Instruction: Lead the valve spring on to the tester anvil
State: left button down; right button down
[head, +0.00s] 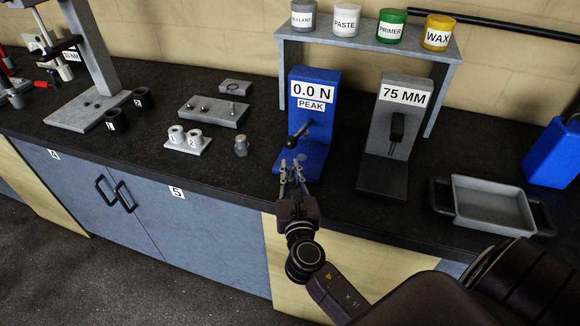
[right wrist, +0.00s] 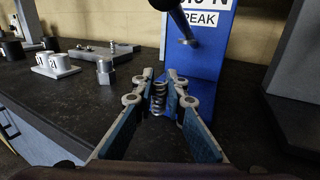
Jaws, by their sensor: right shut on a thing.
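The valve spring (right wrist: 159,97) is a small steel coil, upright between the fingertips of my right gripper (head: 293,172). In the right wrist view the fingers (right wrist: 158,92) are shut on it. The blue tester (head: 320,126) reads "0.0 N PEAK" and has a dark lever with a round knob. The gripper is at the front edge of the tester's base, below the lever. My left gripper is not in view.
A grey "75 MM" stand (head: 393,135) is close on the tester's right, then a grey tray (head: 494,205). A hex steel part (head: 241,146) and a small block with cups 1 and 2 (head: 187,147) stand left. A shelf (head: 365,48) with several tubs is behind.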

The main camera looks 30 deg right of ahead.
dwell(0.3)
jog(key=shift+r, duration=0.1)
jog(key=shift+w+d+f, duration=0.2)
jog(key=shift+w+d, duration=1)
jog(key=shift+d, duration=0.2)
jog(key=shift+w+d+f, duration=0.25)
jog(key=shift+w+d, duration=0.9)
jog(key=shift+d, duration=0.25)
jog(key=shift+w+d+f, duration=0.2)
jog(key=shift+w+d, duration=1)
jog(key=shift+d, duration=0.2)
jog(key=shift+f, duration=0.2)
jog(key=c, duration=1.9)
grip_release()
jog(key=v, duration=1.2)
jog(key=shift+a, duration=0.1)
jog(key=shift+s, duration=0.1)
